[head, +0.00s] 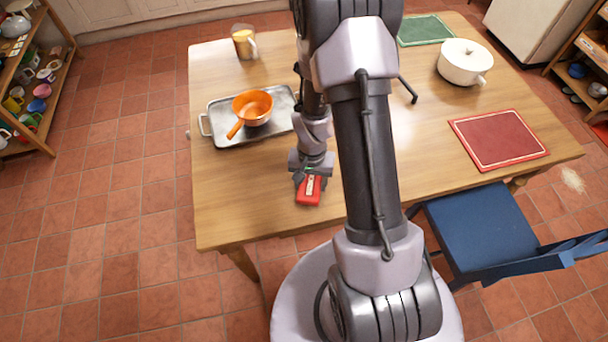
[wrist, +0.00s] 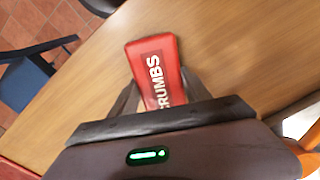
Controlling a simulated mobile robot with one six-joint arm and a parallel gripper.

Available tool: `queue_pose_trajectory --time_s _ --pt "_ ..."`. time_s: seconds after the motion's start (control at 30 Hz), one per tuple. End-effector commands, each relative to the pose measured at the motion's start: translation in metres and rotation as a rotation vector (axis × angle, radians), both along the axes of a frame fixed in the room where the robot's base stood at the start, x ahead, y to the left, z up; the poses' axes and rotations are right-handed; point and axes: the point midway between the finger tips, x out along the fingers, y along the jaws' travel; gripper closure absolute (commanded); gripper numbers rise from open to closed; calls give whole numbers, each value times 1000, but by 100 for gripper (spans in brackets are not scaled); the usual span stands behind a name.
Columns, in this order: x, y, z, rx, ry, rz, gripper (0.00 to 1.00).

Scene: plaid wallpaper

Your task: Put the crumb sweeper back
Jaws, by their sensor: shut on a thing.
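The crumb sweeper is a red box-like thing (head: 308,192) at the near part of the wooden table, below my gripper in the head view. In the wrist view my gripper (wrist: 155,100) covers the sweeper's near end. I cannot tell whether the sweeper touches the tabletop.
The wooden table (head: 232,200) has free room at its near left. A metal tray (head: 222,137) holds an orange saucepan (head: 252,106). A blue chair (head: 478,225) stands near right.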

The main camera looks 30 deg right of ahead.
Motion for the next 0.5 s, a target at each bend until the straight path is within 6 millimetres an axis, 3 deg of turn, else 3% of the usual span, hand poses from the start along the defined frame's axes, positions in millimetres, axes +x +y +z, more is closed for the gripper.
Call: queue_pose_trajectory --time_s 0.3,0.33,0.4,0.5 --pt "1 0 -3 0 -2 0 82" --pt "1 0 -1 0 -2 0 38" --pt "1 0 -1 0 -2 0 25" --pt "1 0 -1 0 -2 0 22"
